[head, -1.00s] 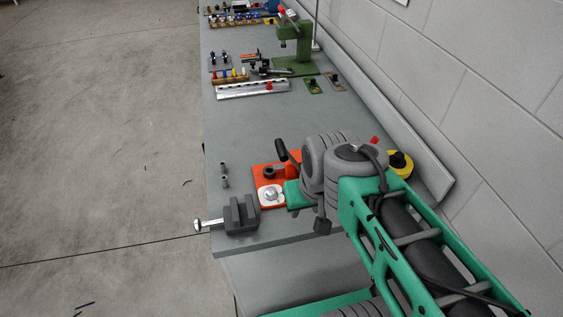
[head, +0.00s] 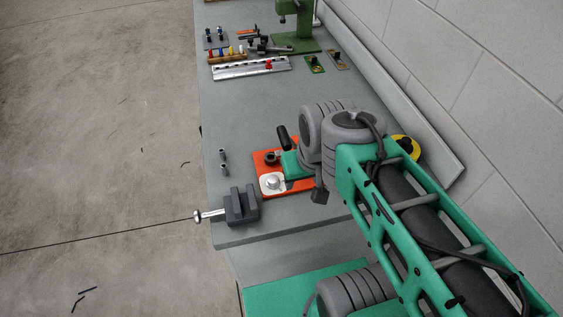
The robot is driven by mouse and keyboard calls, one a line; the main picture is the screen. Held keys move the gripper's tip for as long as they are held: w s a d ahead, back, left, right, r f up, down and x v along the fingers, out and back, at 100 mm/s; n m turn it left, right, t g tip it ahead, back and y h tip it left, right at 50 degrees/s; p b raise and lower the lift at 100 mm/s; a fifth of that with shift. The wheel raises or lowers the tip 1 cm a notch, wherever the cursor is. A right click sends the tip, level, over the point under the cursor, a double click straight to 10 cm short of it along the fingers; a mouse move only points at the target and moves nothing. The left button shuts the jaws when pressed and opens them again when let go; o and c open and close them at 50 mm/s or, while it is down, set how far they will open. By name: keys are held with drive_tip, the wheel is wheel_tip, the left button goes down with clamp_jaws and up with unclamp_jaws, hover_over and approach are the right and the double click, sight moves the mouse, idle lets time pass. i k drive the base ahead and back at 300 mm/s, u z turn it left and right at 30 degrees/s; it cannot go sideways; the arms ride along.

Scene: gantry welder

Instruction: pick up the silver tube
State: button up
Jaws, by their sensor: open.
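Two small grey metallic cylinders stand near the bench's left edge in the head view, one farther (head: 223,154) and one nearer (head: 224,169). They are small, and I cannot tell for sure whether either is the silver tube. My green and grey arm reaches in from the lower right over the front of the bench, to the right of these cylinders. My gripper cannot be made out; the wrist end of the arm hides that area.
A dark grey vise (head: 241,206) with a silver screw sits at the front left corner. An orange plate fixture (head: 266,160) lies beside my arm. A silver rail (head: 235,71) and a green press (head: 297,40) stand farther back. The mid-bench (head: 250,110) is clear.

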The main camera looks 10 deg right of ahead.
sight(223, 157)
drive_tip(key=k, duration=0.5)
drive_tip(key=u, duration=2.05)
drive_tip(key=i, duration=1.85)
drive_tip(key=z, duration=1.85)
